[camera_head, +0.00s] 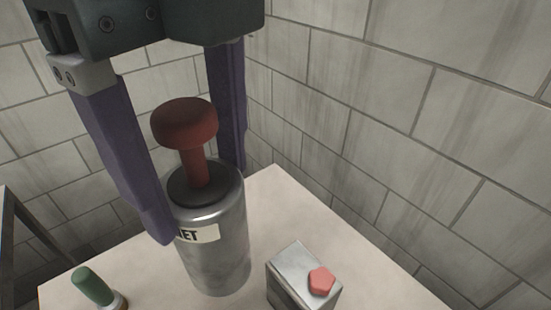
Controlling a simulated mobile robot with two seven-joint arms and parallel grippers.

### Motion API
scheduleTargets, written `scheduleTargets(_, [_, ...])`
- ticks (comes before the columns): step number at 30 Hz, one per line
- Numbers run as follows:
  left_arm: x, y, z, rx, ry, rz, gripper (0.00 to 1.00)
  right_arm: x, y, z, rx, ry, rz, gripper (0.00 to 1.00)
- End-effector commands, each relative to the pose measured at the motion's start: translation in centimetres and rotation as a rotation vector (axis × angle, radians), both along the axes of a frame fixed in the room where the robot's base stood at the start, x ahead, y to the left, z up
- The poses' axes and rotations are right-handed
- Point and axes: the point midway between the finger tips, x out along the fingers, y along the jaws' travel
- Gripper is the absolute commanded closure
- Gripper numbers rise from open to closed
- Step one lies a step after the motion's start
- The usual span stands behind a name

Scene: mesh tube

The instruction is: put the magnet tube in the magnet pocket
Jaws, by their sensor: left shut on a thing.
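The magnet tube (217,251) is a silver metal cylinder with a dark top, a red mushroom-shaped knob and a pale label on which the letters "ET" show. My left gripper (196,203) comes down from above with its two purple fingers on either side of the tube, shut on it. The near finger covers part of the label, and the far finger's tip is hidden behind the tube. The tube looks upright over the pale table; I cannot tell whether its base touches the top. I see no magnet pocket that I can name for sure. My right gripper is not in view.
A grey metal block (291,273) with a red many-sided piece (321,281) on top stands right of the tube, close to it. A green-handled object (93,286) is at the lower left. The pale table (272,205) ends near grey block walls. A dark frame stands at the left edge.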

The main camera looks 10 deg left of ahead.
Motion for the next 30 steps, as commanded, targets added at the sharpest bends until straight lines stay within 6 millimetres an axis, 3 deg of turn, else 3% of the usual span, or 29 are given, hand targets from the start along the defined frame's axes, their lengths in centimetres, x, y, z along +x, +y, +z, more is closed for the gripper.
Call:
scheduleTargets(4, [-0.9, -1.1, -1.0, -0.013, 0.002, -0.239, 1.00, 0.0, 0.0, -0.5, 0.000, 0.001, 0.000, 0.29])
scheduleTargets(10, [-1.2, -1.6, -2.8, -0.020, 0.003, -0.353, 1.00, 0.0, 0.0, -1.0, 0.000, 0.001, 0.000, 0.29])
scheduleTargets(21, [-1.3, -1.4, -13.2, -0.015, 0.005, -0.353, 1.00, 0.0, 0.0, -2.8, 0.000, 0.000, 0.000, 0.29])
scheduleTargets(25, [-1.3, -1.4, -15.8, -0.015, 0.003, -0.353, 1.00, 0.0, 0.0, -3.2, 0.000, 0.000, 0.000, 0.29])
scheduleTargets(30, [-1.2, -1.5, -17.3, -0.017, 0.001, -0.353, 1.00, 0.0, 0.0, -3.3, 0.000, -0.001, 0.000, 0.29])
